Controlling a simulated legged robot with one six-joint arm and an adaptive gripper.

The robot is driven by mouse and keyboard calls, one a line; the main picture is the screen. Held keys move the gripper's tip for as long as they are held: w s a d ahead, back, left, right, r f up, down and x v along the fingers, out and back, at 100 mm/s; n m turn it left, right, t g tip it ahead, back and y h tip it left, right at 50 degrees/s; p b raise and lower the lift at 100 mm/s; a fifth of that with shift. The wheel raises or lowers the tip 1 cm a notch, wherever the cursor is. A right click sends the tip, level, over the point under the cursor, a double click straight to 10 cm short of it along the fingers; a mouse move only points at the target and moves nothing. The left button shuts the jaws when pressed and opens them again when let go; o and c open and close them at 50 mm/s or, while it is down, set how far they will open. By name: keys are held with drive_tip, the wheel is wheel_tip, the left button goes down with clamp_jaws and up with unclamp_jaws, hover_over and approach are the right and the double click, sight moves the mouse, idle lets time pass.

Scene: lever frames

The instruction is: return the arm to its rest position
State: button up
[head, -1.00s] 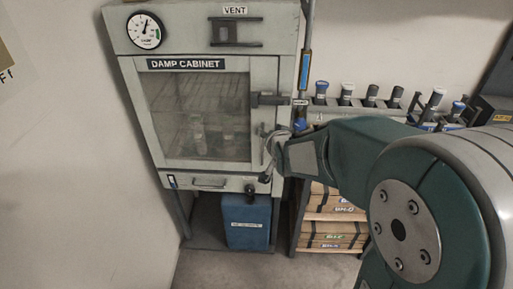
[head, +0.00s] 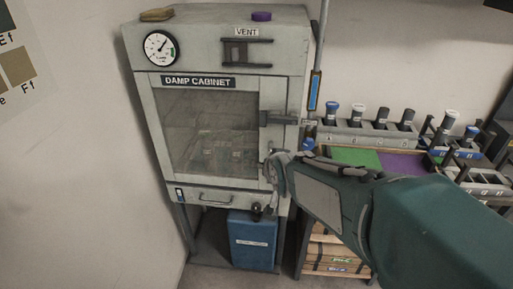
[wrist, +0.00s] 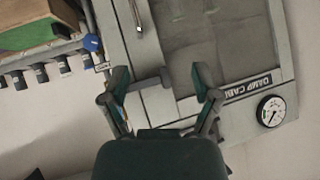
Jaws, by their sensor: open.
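My gripper (wrist: 162,92) is open and empty in the wrist view, its two fingers spread in front of the damp cabinet (wrist: 245,30). In the head view my arm reaches from the lower right, and my gripper (head: 272,172) is near the right edge of the cabinet door, below the door latch (head: 278,118). The damp cabinet (head: 143,100) has its glass door shut. I cannot tell from these views whether the fingers touch the cabinet.
A blue box (head: 252,240) sits under the cabinet. A vertical pole (head: 318,60) runs beside it. The left wall is bare below a chart.

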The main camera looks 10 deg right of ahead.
drive_tip(key=s+r+n+g, duration=0.1)
drive_tip(key=s+n+g, duration=0.2)
drive_tip(key=s, duration=1.7)
drive_tip(key=shift+s+r+n+g, duration=0.25)
drive_tip(key=shift+r+n+g, duration=0.05)
drive_tip(key=shift+g, duration=0.6)
